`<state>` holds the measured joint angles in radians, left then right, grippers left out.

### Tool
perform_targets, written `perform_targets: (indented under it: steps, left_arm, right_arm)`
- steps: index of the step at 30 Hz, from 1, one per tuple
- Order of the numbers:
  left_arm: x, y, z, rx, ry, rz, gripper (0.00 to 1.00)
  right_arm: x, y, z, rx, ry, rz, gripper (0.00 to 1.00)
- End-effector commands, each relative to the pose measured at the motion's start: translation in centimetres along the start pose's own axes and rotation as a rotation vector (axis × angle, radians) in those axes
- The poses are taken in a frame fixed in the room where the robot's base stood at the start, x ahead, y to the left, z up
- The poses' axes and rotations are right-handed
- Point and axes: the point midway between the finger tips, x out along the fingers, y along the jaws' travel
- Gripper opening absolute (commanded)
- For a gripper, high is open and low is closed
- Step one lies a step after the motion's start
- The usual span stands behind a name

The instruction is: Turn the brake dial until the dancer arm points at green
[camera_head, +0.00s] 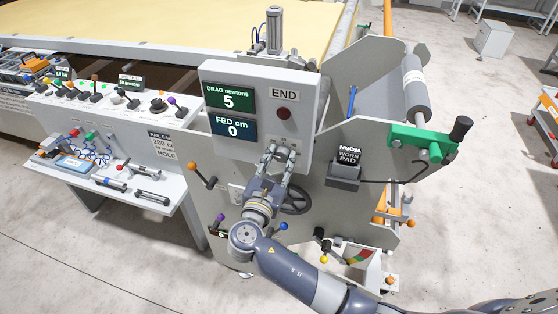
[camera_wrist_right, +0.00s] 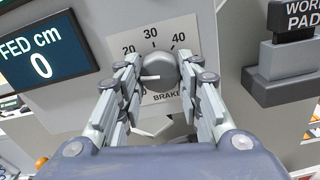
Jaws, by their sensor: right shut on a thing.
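The grey round brake dial (camera_wrist_right: 160,68) is between the fingers of my right gripper (camera_wrist_right: 160,75) in the right wrist view, and the gripper is shut on it. Its white mark points left, below the printed 20; 30 and 40 also show on the plate (camera_wrist_right: 152,41). In the head view my right gripper (camera_head: 279,153) reaches the lower part of the grey panel (camera_head: 250,75) and hides the dial. A coloured scale (camera_head: 359,257) with red and green parts is low at the right; I cannot make out a dancer arm's pointing there. My left gripper is not in view.
The panel displays read drag 5 newtons (camera_head: 228,98) and fed 0 cm (camera_head: 231,128). A dark handwheel (camera_head: 296,201) is just below my gripper. A worn pad block (camera_head: 345,172) and green bracket (camera_head: 420,139) stand to the right. Open floor lies further right.

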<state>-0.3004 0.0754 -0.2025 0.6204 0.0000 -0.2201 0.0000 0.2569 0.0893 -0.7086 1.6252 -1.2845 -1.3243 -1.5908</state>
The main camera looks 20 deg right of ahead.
Motion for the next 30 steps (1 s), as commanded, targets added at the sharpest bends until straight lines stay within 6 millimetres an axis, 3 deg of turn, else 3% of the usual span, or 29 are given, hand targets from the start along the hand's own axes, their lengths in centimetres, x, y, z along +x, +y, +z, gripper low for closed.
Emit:
perform_targets:
  steps: [11,30]
  left_arm:
    - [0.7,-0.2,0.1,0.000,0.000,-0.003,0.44]
    - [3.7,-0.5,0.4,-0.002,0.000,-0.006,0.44]
  right_arm:
    - [0.0,0.0,-0.2,0.098,0.001,-0.001,0.10]
    - [0.0,0.0,-0.2,0.528,0.000,-0.002,0.10]
